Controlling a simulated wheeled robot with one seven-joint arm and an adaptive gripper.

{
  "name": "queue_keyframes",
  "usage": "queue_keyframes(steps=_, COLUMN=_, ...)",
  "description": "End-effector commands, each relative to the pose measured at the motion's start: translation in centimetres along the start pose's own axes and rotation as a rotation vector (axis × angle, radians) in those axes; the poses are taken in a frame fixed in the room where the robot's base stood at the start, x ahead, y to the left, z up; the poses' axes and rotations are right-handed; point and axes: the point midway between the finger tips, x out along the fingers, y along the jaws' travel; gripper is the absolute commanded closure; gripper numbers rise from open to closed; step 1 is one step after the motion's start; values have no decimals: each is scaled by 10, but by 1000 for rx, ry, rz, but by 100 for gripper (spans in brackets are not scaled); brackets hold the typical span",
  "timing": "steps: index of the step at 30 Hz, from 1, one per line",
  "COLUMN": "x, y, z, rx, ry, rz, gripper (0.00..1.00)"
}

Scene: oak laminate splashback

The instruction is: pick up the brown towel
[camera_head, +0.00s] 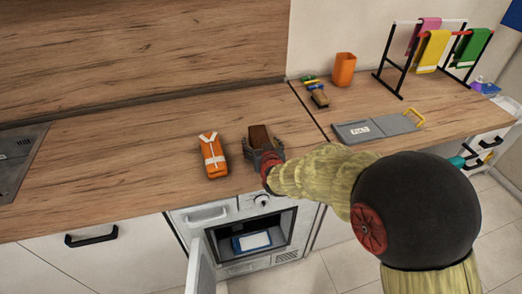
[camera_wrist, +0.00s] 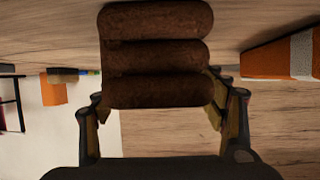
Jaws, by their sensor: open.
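The brown towel (camera_head: 260,138) lies folded on the wooden counter, right of an orange folded item. In the wrist view the towel (camera_wrist: 157,54) shows as a stack of rounded brown folds at the top middle. My gripper (camera_head: 264,156) is at the near side of the towel in the head view. In the wrist view my gripper (camera_wrist: 165,112) is open, one finger to each side, with the towel's folds in front of and partly between them. I cannot tell whether the fingers touch it. The gripper hides part of the towel in the head view.
An orange folded item with white bands (camera_head: 212,156) lies close to the left. A grey board (camera_head: 376,129), an orange cup (camera_head: 344,70) and a towel rack (camera_head: 400,60) stand to the right. Below, an open oven (camera_head: 252,241) has its door swung out.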

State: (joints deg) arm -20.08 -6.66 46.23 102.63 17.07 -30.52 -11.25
Motion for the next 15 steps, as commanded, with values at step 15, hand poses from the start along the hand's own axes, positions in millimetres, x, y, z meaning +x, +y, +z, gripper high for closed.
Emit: queue_keyframes(steps=15, x=4, y=0, z=-1, rx=0, ry=0, rz=0, gripper=41)
